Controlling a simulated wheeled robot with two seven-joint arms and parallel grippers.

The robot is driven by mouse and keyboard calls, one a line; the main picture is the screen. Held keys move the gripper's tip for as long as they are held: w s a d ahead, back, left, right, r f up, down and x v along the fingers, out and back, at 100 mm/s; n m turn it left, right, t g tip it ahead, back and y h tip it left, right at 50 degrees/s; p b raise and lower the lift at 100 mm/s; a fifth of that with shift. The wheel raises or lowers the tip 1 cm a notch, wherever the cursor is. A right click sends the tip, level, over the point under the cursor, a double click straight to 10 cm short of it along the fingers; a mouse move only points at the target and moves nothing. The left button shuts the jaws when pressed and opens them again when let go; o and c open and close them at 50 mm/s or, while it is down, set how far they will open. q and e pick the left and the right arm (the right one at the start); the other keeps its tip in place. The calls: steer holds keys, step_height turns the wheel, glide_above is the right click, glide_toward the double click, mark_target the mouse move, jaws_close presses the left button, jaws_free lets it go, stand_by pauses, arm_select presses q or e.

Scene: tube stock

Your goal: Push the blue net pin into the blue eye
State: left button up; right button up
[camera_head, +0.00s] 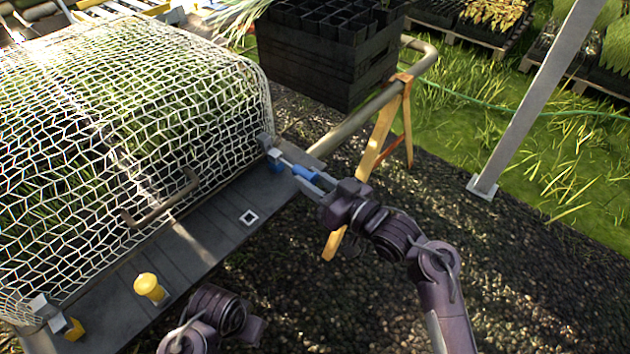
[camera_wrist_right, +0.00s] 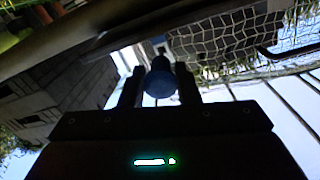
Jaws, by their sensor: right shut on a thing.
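My right gripper (camera_head: 312,180) is shut on the blue net pin (camera_head: 304,172) at the far right corner of the grey bench. In the right wrist view the pin's round blue head (camera_wrist_right: 160,80) sits between the two fingers (camera_wrist_right: 160,90). The blue eye (camera_head: 275,159) is at the bench corner, just up and left of the pin. A thin light shank shows between pin and eye; I cannot tell whether its tip is inside the eye. My left arm shows at the bottom; its fingers are not clearly seen.
A white net (camera_head: 130,110) covers plants on the bench, with a curved handle (camera_head: 160,200) in front. A yellow pin (camera_head: 148,287) stands near a yellow eye (camera_head: 75,329). A black crate (camera_head: 325,65) and a yellow trestle leg (camera_head: 375,140) stand behind my right arm.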

mark_target(300, 173)
steer(key=shift+x, duration=1.8)
steer(key=o, duration=2.1)
steer(key=shift+c, duration=0.2)
steer(key=shift+s+d, duration=0.1)
steer(key=shift+p+v, duration=0.7)
steer(key=shift+v, duration=0.35)
steer(key=shift+s+d+p, duration=0.35)
steer(key=shift+d+p, duration=0.1)
steer(key=shift+d, duration=0.05)
steer(key=shift+p+v, duration=1.1)
steer(key=shift+v, duration=1.1)
